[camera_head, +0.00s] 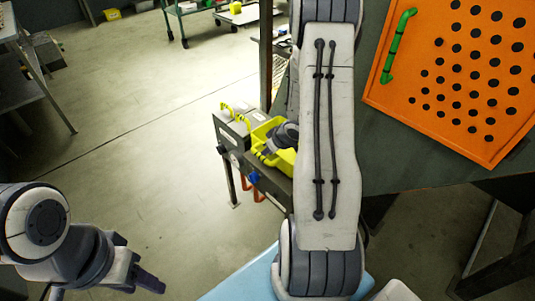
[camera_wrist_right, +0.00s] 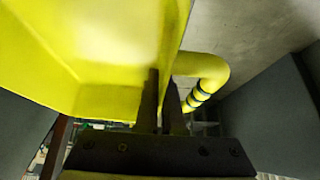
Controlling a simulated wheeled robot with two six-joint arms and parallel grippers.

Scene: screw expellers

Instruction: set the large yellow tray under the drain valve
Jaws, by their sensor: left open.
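The large yellow tray (camera_head: 263,131) is in the head view, beside a grey metal unit and partly covered by my right arm. In the right wrist view the tray (camera_wrist_right: 100,60) fills the upper left, with a yellow curved handle (camera_wrist_right: 205,72) with dark bands beside it. My right gripper (camera_wrist_right: 162,105) has its fingers close together on either side of the tray's wall. In the head view the right gripper is mostly hidden at the tray. My left gripper (camera_head: 150,281) is open and empty at lower left, far from the tray. I cannot make out the drain valve for certain.
The grey unit (camera_head: 231,130) carries a blue knob (camera_head: 254,178) and a dark knob. An orange perforated panel (camera_head: 460,75) with a green handle lies on the dark surface at right. A green trolley (camera_head: 205,12) stands at the back.

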